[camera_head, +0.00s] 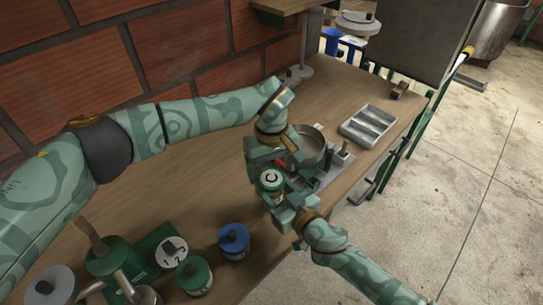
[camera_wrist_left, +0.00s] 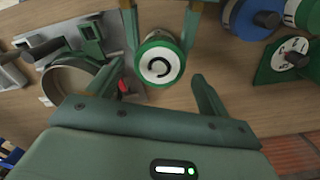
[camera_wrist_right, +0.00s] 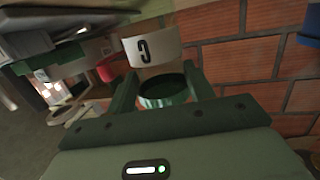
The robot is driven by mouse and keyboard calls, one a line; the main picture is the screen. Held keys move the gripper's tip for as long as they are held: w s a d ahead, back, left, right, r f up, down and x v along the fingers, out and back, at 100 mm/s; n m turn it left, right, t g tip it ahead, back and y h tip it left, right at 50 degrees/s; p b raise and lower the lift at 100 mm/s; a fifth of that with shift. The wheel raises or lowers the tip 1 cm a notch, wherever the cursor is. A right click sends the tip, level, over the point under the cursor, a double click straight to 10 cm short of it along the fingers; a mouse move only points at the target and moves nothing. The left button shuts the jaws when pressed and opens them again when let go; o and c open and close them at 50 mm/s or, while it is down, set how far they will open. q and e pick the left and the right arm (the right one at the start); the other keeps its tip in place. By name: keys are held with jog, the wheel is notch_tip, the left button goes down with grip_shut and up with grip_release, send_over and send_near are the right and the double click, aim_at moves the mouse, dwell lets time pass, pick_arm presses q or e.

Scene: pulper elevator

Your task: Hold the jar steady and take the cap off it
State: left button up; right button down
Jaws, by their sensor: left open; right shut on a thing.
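The jar (camera_head: 271,182) is white-sided with a green-rimmed cap, whose white top bears a black "C". The cap top (camera_wrist_left: 159,61) faces the left wrist camera. My right gripper (camera_head: 285,203) is shut on the jar from the near right side; in the right wrist view its fingers stand either side of a green band (camera_wrist_right: 165,91), with the white "C" label (camera_wrist_right: 153,48) beyond. My left gripper (camera_wrist_left: 157,88) is open, just behind the jar, its fingers apart and the cap in front of them. Contact between left fingers and cap is not visible.
A round metal pan (camera_head: 309,143), a small red part (camera_head: 281,163) and a grey compartment tray (camera_head: 366,127) are behind and right. A brick wall (camera_head: 175,58) borders the table.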

pick_arm(q)
jog(key=shift+f, duration=1.2)
jog(key=c, duration=1)
jog(key=n, duration=0.3)
jog(key=o, duration=1.1)
